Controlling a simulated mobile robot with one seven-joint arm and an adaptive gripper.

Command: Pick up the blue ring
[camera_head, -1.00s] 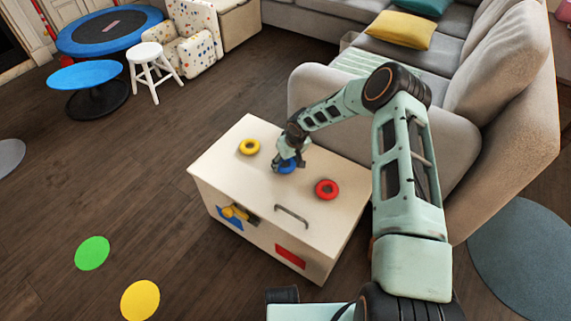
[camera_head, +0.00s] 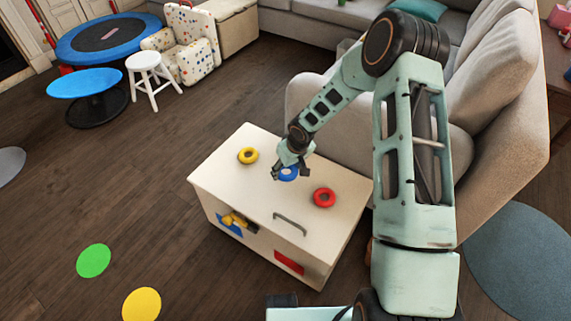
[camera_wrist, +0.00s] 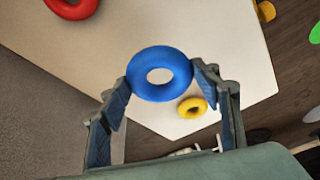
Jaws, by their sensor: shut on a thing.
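The blue ring (camera_head: 288,174) is between the fingers of my gripper (camera_head: 290,171), above the top of the white chest (camera_head: 270,205). In the wrist view the blue ring (camera_wrist: 160,74) sits between the two fingertips of my gripper (camera_wrist: 162,78). The fingers are shut on its outer sides. The ring looks much larger there than the yellow ring on the chest, so it appears raised, though the exact gap is hard to tell.
A yellow ring (camera_head: 248,156) and a red ring (camera_head: 324,198) lie on the chest top on either side. The chest has a grey handle (camera_head: 290,224) at its front edge. A grey sofa (camera_head: 325,105) stands close behind it. Open floor lies to the left.

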